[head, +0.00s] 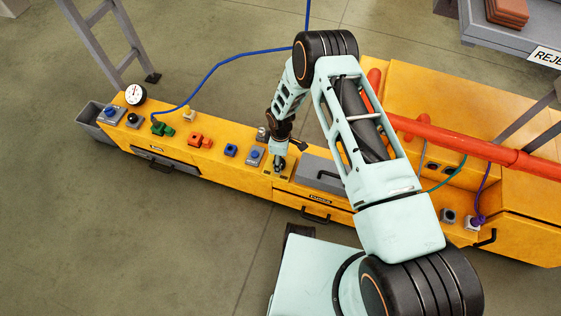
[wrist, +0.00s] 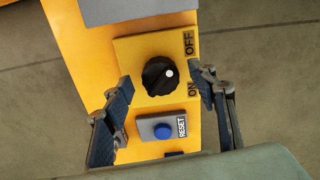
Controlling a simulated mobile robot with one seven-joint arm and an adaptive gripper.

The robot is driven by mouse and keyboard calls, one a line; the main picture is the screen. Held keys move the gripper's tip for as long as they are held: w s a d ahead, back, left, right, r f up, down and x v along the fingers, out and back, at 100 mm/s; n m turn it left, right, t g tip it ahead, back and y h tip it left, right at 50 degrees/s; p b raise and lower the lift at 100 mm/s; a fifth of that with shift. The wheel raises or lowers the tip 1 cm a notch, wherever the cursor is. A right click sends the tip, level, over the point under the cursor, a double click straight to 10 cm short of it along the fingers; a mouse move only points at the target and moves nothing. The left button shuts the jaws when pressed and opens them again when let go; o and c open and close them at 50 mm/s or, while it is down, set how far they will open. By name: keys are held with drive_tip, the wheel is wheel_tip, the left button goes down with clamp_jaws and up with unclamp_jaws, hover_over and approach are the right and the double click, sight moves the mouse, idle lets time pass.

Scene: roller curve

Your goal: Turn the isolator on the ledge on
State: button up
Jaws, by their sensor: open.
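The isolator is a black rotary knob (wrist: 157,76) on a yellow square plate (wrist: 128,52), labelled OFF and ON along its right side in the wrist view. Its white dot lies on the knob's right side, pointing between the two labels. My gripper (wrist: 165,87) is open, with one fingertip on either side of the knob and a visible gap to each. In the head view my gripper (head: 280,161) is low over the yellow ledge (head: 232,180) and hides most of the isolator. I cannot tell its exact height above the knob.
A blue RESET button (wrist: 163,132) on a grey box sits just below the isolator in the wrist view. A grey lid with a black handle (head: 330,175) lies right of my gripper in the head view. A red pipe (head: 470,145) crosses the machine at right.

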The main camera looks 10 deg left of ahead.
drive_tip(key=shift+f, duration=0.55)
drive_tip(key=c, duration=1.2)
drive_tip(key=shift+o, duration=0.2)
